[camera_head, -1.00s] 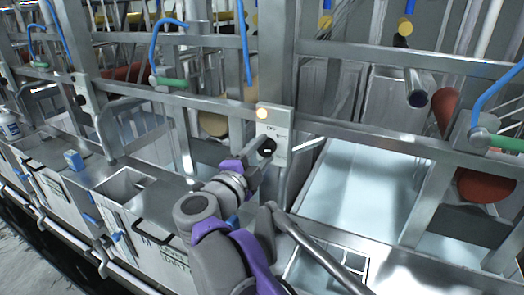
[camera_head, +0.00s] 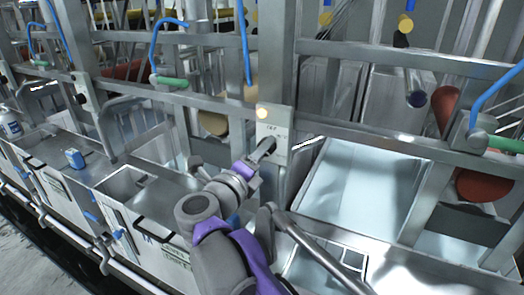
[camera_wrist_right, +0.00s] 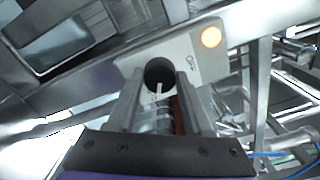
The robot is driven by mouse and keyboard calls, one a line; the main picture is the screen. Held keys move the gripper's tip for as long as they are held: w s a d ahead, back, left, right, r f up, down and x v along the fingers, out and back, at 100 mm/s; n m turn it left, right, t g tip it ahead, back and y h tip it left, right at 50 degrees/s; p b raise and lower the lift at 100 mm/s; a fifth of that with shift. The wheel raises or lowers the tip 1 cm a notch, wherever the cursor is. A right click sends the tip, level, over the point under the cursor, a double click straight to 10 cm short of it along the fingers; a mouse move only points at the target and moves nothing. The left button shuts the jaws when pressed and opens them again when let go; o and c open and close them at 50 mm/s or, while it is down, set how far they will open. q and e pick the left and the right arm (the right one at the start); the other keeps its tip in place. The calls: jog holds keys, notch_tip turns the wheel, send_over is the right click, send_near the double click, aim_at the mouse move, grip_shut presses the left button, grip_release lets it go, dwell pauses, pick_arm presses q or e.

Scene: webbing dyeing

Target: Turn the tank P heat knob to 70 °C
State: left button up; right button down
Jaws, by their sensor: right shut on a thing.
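The heat knob (camera_wrist_right: 158,73) is a round black knob with a pale pointer line, on a light control plate (camera_head: 274,128) fixed to a steel post. An orange lamp (camera_wrist_right: 211,37) glows on the plate above the knob. My right gripper (camera_head: 268,148) reaches up to the plate. In the right wrist view its fingers (camera_wrist_right: 158,88) stand on both sides of the knob, shut on it. In the head view the fingers hide most of the knob. The scale marks are too small to read. My left gripper is not in view.
Steel rails and posts surround the plate. An open tank with pale liquid (camera_head: 357,190) lies to the right. A blue hose with a green handle (camera_head: 172,80) hangs left.

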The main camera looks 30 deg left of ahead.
jog(key=shift+m, duration=0.4)
jog(key=shift+c, duration=1.5)
grip_release()
jog(key=shift+s, duration=0.1)
jog(key=s+b, duration=0.1)
jog(key=s, duration=0.9)
jog(key=shift+s, duration=0.3)
